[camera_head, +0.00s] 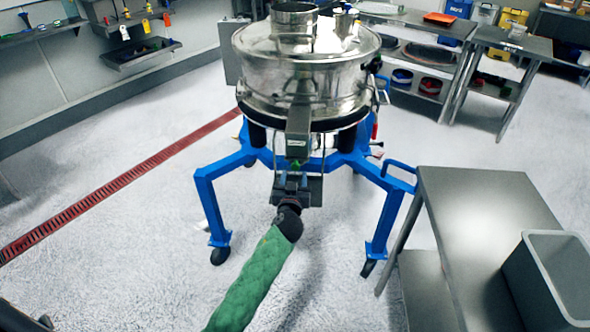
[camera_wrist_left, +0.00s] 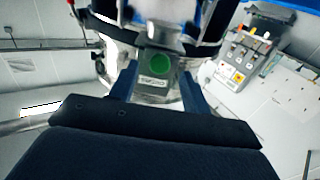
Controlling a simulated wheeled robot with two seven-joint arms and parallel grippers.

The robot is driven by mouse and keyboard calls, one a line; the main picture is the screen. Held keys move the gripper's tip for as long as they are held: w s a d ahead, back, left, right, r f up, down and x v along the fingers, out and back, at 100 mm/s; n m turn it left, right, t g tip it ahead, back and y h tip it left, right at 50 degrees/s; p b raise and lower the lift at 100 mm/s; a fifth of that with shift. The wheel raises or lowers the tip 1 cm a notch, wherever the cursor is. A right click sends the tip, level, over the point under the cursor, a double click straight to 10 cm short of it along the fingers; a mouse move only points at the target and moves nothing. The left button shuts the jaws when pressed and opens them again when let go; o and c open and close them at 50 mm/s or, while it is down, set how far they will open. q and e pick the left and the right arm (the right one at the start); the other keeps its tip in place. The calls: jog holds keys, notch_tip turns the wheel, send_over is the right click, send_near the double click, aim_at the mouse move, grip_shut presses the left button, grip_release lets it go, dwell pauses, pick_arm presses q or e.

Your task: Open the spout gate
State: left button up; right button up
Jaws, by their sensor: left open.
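The powder sifter (camera_head: 300,55) is a round steel drum on a blue wheeled frame. Its metal spout (camera_head: 299,128) slopes down at the front, with a small green part (camera_head: 296,164) at its lower end. My left gripper (camera_head: 297,172) is at the spout's lower end, at the end of the green-sleeved arm. In the left wrist view, its two dark fingers (camera_wrist_left: 158,90) are apart, on either side of the spout end. A round green part (camera_wrist_left: 159,63) shows on the spout between them. I cannot tell whether they touch it, or the gate's position. My right gripper is not in view.
The blue frame's legs (camera_head: 207,205) spread on casters around the spout. A steel table (camera_head: 485,205) with a grey bin (camera_head: 553,275) stands at the right. Shelves line the back right. A red floor grate (camera_head: 110,187) runs at the left. The floor at left is clear.

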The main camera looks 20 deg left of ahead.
aim_at(295, 169)
pick_arm(q)
jog(key=shift+p+x, duration=0.3)
jog(key=shift+x, duration=1.5)
jog(key=shift+s+f, duration=0.1)
grip_shut()
